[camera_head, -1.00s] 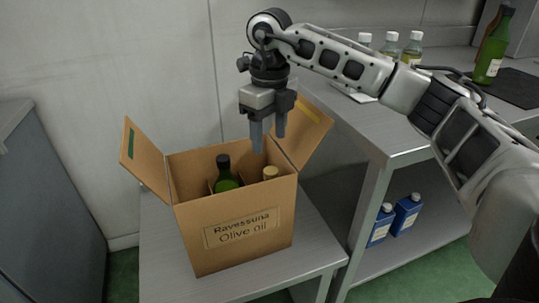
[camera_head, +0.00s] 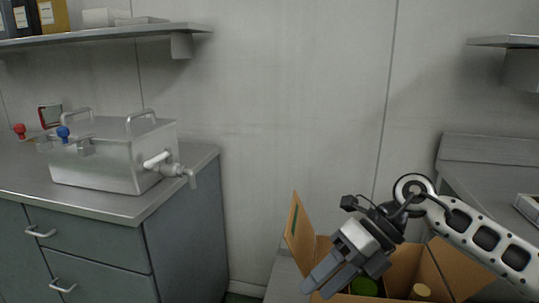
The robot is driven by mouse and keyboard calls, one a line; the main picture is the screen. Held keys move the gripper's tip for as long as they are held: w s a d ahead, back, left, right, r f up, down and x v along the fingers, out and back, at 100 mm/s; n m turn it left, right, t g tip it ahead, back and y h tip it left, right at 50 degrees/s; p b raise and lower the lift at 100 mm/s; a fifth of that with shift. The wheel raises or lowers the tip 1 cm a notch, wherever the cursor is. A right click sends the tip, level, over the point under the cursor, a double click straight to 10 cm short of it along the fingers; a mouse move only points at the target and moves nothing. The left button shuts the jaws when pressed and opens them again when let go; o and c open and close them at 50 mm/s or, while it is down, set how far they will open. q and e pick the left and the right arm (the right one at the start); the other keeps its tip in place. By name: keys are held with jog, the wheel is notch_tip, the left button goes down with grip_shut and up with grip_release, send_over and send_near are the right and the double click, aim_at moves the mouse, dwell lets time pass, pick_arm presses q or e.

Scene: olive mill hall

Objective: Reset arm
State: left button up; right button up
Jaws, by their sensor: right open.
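My right arm comes in from the right edge. Its gripper (camera_head: 320,280) is tilted, with its fingers pointing down and to the left, in front of the open cardboard box (camera_head: 455,269). The fingers are open and I see nothing between them. The box stands at the bottom of the view with its flaps up, and its lower part is cut off by the frame. Inside it are a green bottle (camera_head: 365,287), partly behind the gripper, and a tan-capped bottle (camera_head: 420,291). My left gripper is not in view.
A grey cabinet (camera_head: 95,240) on the left carries a steel tank (camera_head: 115,160) with a tap and coloured knobs. A shelf (camera_head: 100,36) hangs above it. A metal counter (camera_head: 485,160) stands at the right. The wall between is bare.

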jog(key=s+a+r+m+t+y+p, duration=0.1)
jog(key=s+a+r+m+y, duration=0.15)
jog(key=a+y, duration=0.3)
jog(key=s+a+r+m+t+y+p, duration=0.1)
jog(key=s+a+r+m+y, duration=0.15)
jog(key=a+y, duration=0.3)
jog(key=w+d+f+m+t+h+p, duration=0.15)
jog(key=d+m+t+h, duration=0.25)
jog(key=m+t, duration=0.7)
jog(key=w+d+f+m+t+h+p, duration=0.1)
jog(key=w+d+f+m+t+h, duration=0.2)
jog(key=m+t, duration=0.75)
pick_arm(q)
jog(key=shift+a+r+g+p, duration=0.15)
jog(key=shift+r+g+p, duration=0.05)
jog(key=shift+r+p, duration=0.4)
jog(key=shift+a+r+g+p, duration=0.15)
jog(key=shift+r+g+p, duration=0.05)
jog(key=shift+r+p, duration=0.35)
pick_arm(e)
jog(key=s+d+f+m+g+h, duration=0.4)
jog(key=s+f+m+g, duration=0.1)
jog(key=s+f+m, duration=0.1)
jog(key=s+d+f+m+g+h, duration=0.4)
jog(key=s+f+m, duration=0.3)
jog(key=f, duration=0.3)
jog(key=shift+d+f+m+g+h, duration=0.15)
jog(key=shift+m+g+h, duration=0.2)
jog(key=shift+g+h, duration=0.4)
